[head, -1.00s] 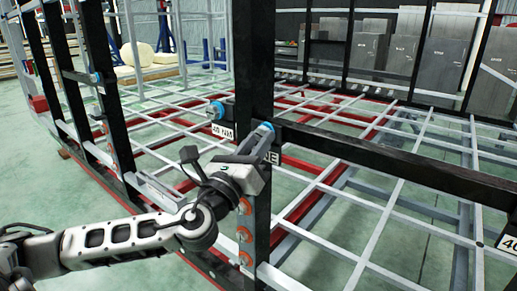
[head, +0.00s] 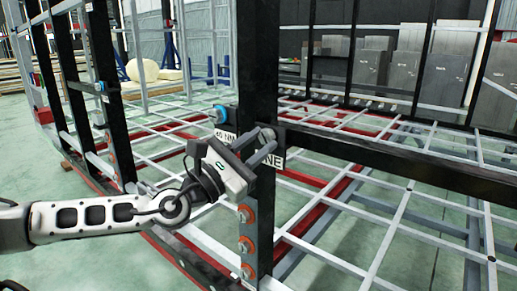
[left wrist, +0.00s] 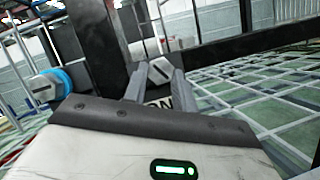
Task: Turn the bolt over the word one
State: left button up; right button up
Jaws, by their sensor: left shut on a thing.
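The bolt over the word one (head: 268,133) has a grey head and sits on the black post. My left gripper (head: 261,145) is at this bolt, with its fingers shut on the head. In the left wrist view the hexagonal bolt head (left wrist: 160,70) with a dark line shows between the two fingertips (left wrist: 158,82). The label one (head: 288,173) is below the bolt, partly covered by my gripper; only part of the word shows. My right gripper is not in view.
A blue-ringed bolt (head: 223,114) sits to the left above a label (head: 225,135); it also shows in the left wrist view (left wrist: 47,86). Several orange-ringed bolts (head: 246,244) run down the black post (head: 258,70). A black beam (head: 400,165) extends right.

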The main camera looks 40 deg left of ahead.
pick_arm(q)
jog(key=shift+d+m+h, duration=0.1)
jog(key=shift+m+h, duration=0.3)
jog(key=shift+m, duration=0.1)
jog(key=o, duration=0.6)
jog(key=shift+s, duration=0.1)
jog(key=o, duration=0.4)
jog(key=shift+s, duration=0.1)
